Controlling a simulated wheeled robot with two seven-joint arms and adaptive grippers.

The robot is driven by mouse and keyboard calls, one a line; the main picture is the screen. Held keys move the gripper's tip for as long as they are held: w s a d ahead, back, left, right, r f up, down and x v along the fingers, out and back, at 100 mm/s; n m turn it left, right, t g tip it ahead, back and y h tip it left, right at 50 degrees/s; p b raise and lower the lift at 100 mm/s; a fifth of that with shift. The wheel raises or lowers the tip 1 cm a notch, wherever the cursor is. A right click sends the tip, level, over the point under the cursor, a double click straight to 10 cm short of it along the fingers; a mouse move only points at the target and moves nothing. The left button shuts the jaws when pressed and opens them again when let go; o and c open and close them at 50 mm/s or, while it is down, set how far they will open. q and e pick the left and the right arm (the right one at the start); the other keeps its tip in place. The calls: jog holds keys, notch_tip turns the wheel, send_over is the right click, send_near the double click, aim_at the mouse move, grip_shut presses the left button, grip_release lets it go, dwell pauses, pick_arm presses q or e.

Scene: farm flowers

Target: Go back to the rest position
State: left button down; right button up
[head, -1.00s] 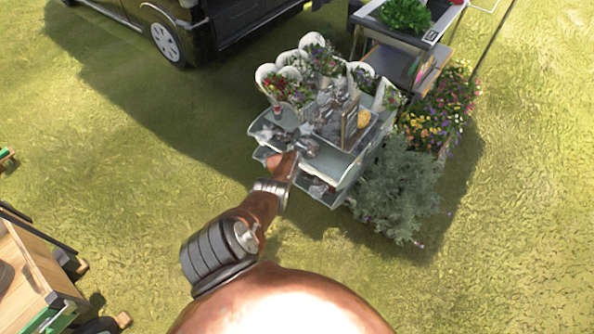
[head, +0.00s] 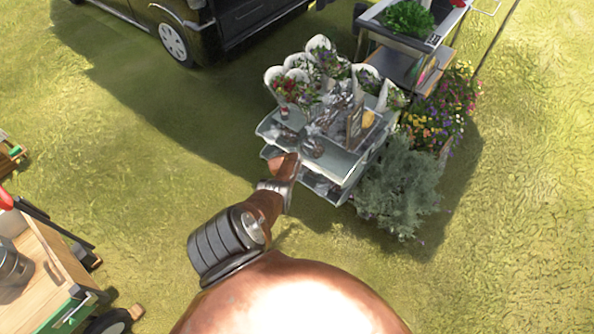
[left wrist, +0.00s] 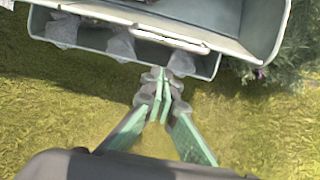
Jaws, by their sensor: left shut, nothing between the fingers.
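My left gripper (left wrist: 158,98) is shut and empty in the left wrist view, its green-padded fingers together. It is over grass, just in front of the grey flower cart (left wrist: 262,28), apart from its lower shelf as far as I can tell. In the head view my left arm reaches up to the front edge of the same cart (head: 352,168); the gripper itself is hard to make out there. My right gripper is not in view.
A dark vehicle (head: 215,30) is behind, a wooden cart (head: 40,265) at lower left. Grass (head: 130,170) between is clear.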

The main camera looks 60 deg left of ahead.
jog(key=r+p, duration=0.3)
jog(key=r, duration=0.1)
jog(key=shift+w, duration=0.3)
